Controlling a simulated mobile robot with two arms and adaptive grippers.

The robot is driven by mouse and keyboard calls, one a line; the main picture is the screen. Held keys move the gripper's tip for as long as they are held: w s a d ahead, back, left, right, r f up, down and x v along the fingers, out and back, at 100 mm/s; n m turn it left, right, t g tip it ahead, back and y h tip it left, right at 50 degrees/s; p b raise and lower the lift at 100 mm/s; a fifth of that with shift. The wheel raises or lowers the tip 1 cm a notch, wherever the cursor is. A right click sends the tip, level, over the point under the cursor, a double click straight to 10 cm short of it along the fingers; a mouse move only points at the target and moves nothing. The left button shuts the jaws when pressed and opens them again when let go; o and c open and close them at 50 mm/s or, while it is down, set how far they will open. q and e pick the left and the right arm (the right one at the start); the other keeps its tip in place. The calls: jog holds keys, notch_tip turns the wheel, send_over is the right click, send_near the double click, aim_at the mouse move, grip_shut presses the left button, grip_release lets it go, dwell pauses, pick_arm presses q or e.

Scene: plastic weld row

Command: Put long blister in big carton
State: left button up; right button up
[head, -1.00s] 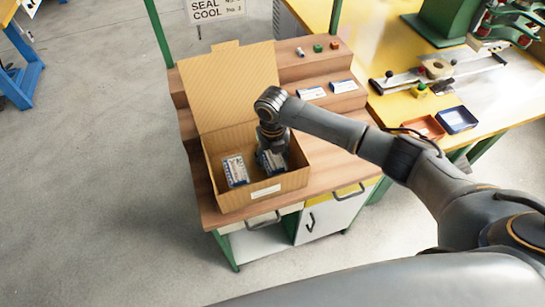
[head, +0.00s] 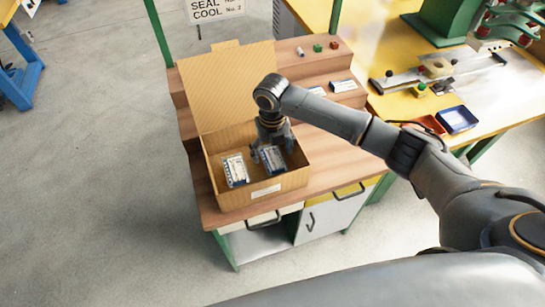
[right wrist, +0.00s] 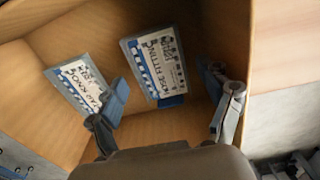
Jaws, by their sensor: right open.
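The big carton (head: 235,206) stands open on the wooden bench, its lid raised at the back. Two blister packs lie apart inside it: a left pack (head: 236,170) and a right pack (head: 274,160). In the right wrist view, the pack printed HOSE FITTING (right wrist: 157,65) lies on the carton floor beyond my fingertips; the other printed pack (right wrist: 78,86) is to its left, partly hidden by a finger. I cannot tell by size which is the long blister. My right gripper (head: 268,150) is open and empty, just above the right pack. My left gripper is not in view.
White and blue packs (head: 342,87) lie on the bench's raised step, one partly behind my arm. A blue tray (head: 457,119) and an orange tray (head: 432,123) stand on the yellow table at right. The carton's walls surround my gripper closely.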

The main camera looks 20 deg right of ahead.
notch_tip(320, 180, up, 9)
jog(key=shift+b, duration=0.35)
jog(key=shift+f, duration=0.1)
dwell(1.0)
